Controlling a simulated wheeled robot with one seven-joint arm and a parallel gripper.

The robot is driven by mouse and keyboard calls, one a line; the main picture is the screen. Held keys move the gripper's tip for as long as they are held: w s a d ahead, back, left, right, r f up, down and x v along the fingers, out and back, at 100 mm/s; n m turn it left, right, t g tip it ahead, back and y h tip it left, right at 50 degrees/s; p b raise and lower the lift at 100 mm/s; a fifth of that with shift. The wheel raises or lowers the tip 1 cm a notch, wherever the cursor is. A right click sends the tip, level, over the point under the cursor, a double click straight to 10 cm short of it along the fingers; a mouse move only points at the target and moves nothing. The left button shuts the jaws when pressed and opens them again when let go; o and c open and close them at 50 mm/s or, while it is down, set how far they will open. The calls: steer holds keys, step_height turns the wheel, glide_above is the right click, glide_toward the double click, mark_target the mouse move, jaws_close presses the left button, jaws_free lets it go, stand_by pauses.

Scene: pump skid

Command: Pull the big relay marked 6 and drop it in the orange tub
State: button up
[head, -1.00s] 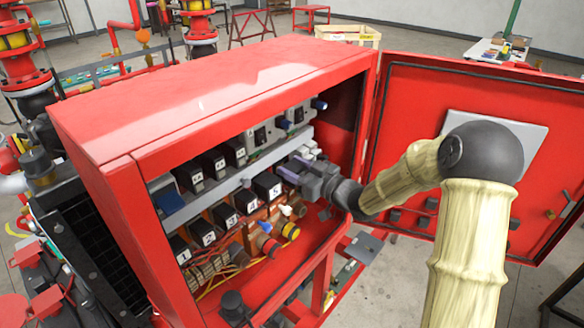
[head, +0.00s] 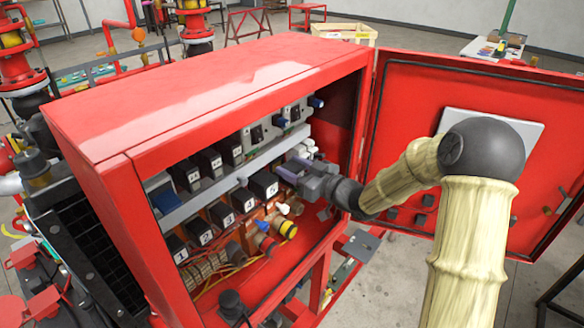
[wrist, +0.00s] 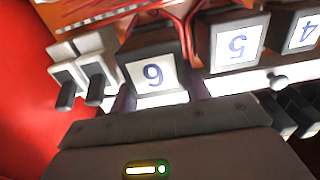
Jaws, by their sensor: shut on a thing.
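The big relay marked 6 (wrist: 152,74) is a dark block with a white label, upside down in the wrist view. My gripper (wrist: 158,98) is shut on it, with a finger on each side. Relay 6 looks nearer the camera than the relay marked 5 (wrist: 235,42) beside it. I cannot tell whether its base is still in the socket. In the head view my gripper (head: 291,173) reaches into the red cabinet at the right end of the lower relay row and hides relay 6. The orange tub is not in view.
The red cabinet (head: 190,95) has its door (head: 420,110) open at the right. Relay 4 (head: 247,200) and others stand in the lower row. A grey rail (head: 215,190) and a row of relays lie above. White switches (wrist: 90,75) with dark levers sit close beside relay 6.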

mark_target(300, 171)
steer(key=shift+s+d, duration=0.3)
steer(key=shift+d, duration=0.1)
stand_by(0.6)
steer(key=shift+v, duration=1.65)
